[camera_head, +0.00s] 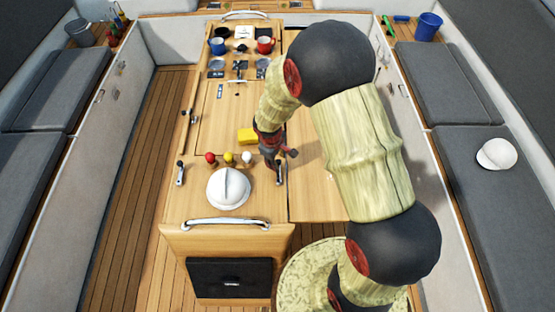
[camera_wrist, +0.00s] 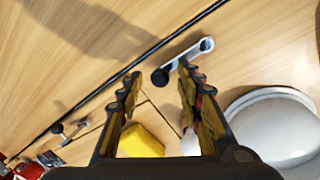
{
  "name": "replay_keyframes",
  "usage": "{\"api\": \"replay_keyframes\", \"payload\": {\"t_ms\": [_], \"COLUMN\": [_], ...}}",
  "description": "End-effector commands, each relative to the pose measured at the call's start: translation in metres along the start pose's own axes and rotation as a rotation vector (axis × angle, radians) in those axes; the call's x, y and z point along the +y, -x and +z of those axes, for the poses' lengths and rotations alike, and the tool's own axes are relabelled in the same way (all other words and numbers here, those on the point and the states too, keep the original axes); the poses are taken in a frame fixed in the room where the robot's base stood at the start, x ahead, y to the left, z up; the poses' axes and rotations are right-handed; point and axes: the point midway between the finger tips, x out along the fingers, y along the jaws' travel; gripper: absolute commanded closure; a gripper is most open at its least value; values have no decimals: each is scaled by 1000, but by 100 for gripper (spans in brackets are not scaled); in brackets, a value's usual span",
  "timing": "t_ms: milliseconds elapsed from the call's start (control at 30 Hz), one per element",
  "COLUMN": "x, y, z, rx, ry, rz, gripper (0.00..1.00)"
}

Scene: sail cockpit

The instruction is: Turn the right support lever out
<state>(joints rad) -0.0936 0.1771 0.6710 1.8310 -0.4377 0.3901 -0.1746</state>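The right support lever (camera_head: 281,172) is a small silver bar on the wooden table top, right of the white dome and beside the long seam; my gripper partly covers it in the head view. In the wrist view the lever (camera_wrist: 190,58) shows its silver bar and black knob, lying slantwise close to the dark seam. My gripper (camera_wrist: 160,72) is open, with its fingertips apart and the black knob showing between them. I cannot tell whether the fingers touch it. In the head view my gripper (camera_head: 275,155) points down over the table. The left support lever (camera_head: 180,173) is at the table's left edge.
The white dome (camera_head: 228,188) and red, yellow and white knobs stand left of my gripper. A yellow block (camera_head: 248,136) lies just behind them. Mugs (camera_head: 265,45) stand at the far end. The right table leaf (camera_head: 312,190) is bare near the lever.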

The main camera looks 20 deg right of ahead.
Motion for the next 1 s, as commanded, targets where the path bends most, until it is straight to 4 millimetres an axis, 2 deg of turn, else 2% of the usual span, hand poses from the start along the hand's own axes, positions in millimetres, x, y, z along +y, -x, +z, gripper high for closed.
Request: {"api": "replay_keyframes", "payload": {"t_ms": [133,733,1000], "x": [0,0,0], "y": [0,0,0], "z": [0,0,0], "rx": [0,0,0], "ry": [0,0,0], "rz": [0,0,0], "gripper": [65,99,100]}}
